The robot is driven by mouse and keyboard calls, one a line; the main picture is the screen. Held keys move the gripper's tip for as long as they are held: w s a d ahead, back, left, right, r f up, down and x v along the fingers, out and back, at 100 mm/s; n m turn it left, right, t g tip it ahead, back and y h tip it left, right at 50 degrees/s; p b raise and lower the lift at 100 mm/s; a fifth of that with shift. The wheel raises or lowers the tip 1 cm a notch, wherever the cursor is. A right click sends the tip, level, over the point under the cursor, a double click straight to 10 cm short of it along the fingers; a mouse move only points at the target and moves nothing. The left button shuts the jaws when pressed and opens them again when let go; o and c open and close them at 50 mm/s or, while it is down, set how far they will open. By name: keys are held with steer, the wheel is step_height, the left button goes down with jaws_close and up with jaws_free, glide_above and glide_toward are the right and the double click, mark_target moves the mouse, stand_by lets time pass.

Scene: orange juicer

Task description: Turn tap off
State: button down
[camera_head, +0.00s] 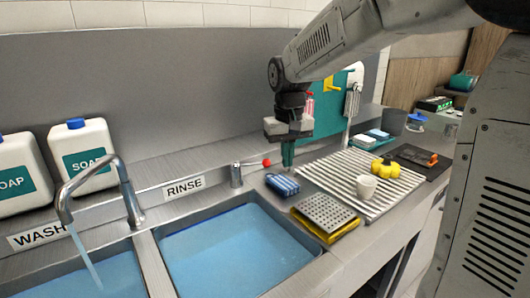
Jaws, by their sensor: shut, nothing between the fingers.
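The chrome tap (97,170) arches over the left basin from the counter behind. A stream of water (88,258) runs from its spout into that basin. A small metal lever post (237,176) stands behind the right basin. Its arm points right and ends in a red knob (266,163). My gripper (288,164) points down just right of the red knob, with its teal fingers shut and empty. A small gap shows between the fingers and the knob in this view; I cannot tell their distance in depth.
The right basin (235,250) holds blue water. Two soap jugs (86,150) stand at left.

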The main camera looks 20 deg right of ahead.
steer(key=w+d+r+t, duration=0.1)
steer(key=w+t, duration=0.1)
steer(key=w, duration=0.8)
steer(key=w+r+m+t, duration=0.1)
steer(key=w+r, duration=0.1)
steer(key=w, duration=0.8)
steer(key=shift+d+t, duration=0.4)
step_height(320, 180, down, 11)
steer(key=shift+s+d+r+m+h, duration=0.1)
steer(key=shift+s+m+h, duration=0.05)
steer(key=shift+m+h, duration=0.15)
